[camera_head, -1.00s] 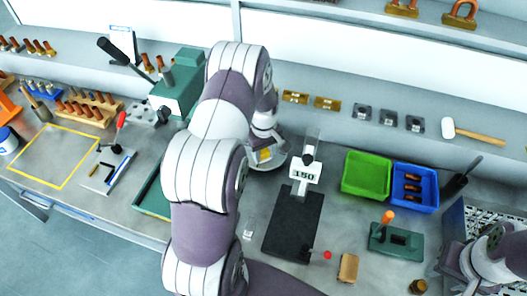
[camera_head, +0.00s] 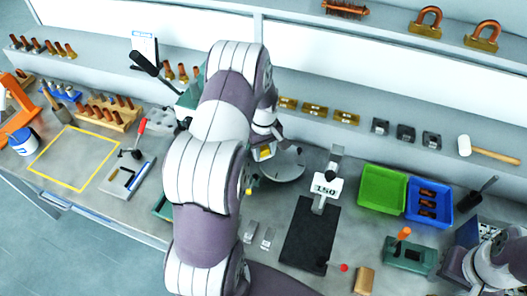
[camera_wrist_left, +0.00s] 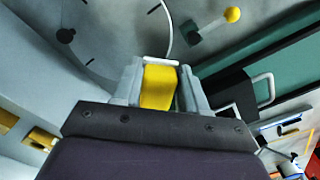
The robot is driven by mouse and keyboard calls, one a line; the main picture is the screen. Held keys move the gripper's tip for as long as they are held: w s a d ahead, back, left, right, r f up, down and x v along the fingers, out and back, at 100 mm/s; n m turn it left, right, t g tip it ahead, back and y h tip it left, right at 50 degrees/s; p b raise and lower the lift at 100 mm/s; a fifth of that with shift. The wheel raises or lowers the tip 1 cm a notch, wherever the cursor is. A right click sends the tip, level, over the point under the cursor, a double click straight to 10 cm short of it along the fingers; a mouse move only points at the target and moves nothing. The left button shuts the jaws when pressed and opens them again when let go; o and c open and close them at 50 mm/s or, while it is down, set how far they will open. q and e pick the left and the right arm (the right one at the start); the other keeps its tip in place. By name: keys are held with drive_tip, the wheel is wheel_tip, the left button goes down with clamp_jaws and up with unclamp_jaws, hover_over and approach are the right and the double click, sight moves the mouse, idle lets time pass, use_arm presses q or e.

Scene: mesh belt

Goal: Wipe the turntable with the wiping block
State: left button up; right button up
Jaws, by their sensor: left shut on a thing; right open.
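The turntable (camera_head: 288,170) is a grey round disc on the bench, partly hidden behind my left arm in the head view. In the left wrist view the turntable (camera_wrist_left: 100,45) fills the upper left, with dark marks on it. My left gripper (camera_head: 262,150) is at the turntable's left side in the head view. In the wrist view its fingers (camera_wrist_left: 160,80) are shut on the yellow wiping block (camera_wrist_left: 158,90). Whether the block touches the disc, I cannot tell. My right gripper is at the lower right of the head view; its fingers are hard to make out.
A black stand with a "150" sign (camera_head: 325,187) is right of the turntable. Green (camera_head: 366,205) and blue (camera_head: 412,218) bins stand further right. A yellow-headed lever (camera_wrist_left: 232,15) is near the disc. Small metal blocks (camera_head: 250,232) lie in front.

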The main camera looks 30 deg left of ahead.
use_arm(q)
drive_tip(key=shift+r, duration=0.65)
drive_tip(key=shift+a+r+p, duration=0.2)
drive_tip(key=shift+r+p, duration=0.5)
drive_tip(key=shift+p, duration=0.15)
drive_tip(key=shift+r+p, duration=0.35)
drive_tip(key=shift+r, duration=0.2)
drive_tip(key=shift+d+r, duration=0.1)
drive_tip(key=shift+d, duration=0.05)
